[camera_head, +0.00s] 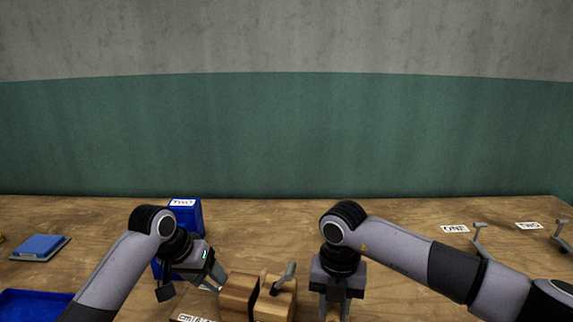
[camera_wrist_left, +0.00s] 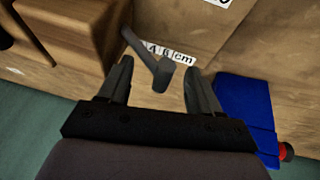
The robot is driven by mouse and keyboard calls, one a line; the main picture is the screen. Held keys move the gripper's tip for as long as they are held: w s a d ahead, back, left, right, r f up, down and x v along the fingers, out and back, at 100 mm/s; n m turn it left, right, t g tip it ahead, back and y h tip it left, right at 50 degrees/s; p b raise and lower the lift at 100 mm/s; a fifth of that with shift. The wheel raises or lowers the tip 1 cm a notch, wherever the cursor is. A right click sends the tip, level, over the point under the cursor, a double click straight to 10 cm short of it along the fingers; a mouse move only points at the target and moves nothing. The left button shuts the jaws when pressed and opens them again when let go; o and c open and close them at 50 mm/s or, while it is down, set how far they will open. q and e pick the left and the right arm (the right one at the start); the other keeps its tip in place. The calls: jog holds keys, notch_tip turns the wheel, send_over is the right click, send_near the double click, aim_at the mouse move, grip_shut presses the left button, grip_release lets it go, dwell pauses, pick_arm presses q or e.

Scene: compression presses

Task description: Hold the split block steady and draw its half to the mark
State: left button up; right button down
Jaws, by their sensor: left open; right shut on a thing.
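The split wooden block stands at the bottom middle of the head view, its left half (camera_head: 239,294) and right half (camera_head: 278,306) divided by a dark gap. A grey handle (camera_head: 285,276) rises at the right half. My left gripper (camera_head: 217,281) is open beside the left half; in the left wrist view a grey peg (camera_wrist_left: 160,72) from the wooden block (camera_wrist_left: 75,35) lies between and beyond its fingertips (camera_wrist_left: 160,82), apparently untouched. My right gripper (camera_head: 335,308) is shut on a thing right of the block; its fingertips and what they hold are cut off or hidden.
A scale label (camera_head: 196,318) marked in cm lies by the block. A blue box (camera_head: 188,216) marked TWO stands behind my left arm. A blue tray (camera_head: 28,304) and a blue pad (camera_head: 40,246) are at left. Grey posts (camera_head: 480,238) with ONE and TWO cards stand at right.

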pick_arm(q)
jog(key=shift+w+d+f, duration=0.2)
jog(key=shift+w+f, duration=0.05)
jog(key=shift+f, duration=0.4)
grip_shut()
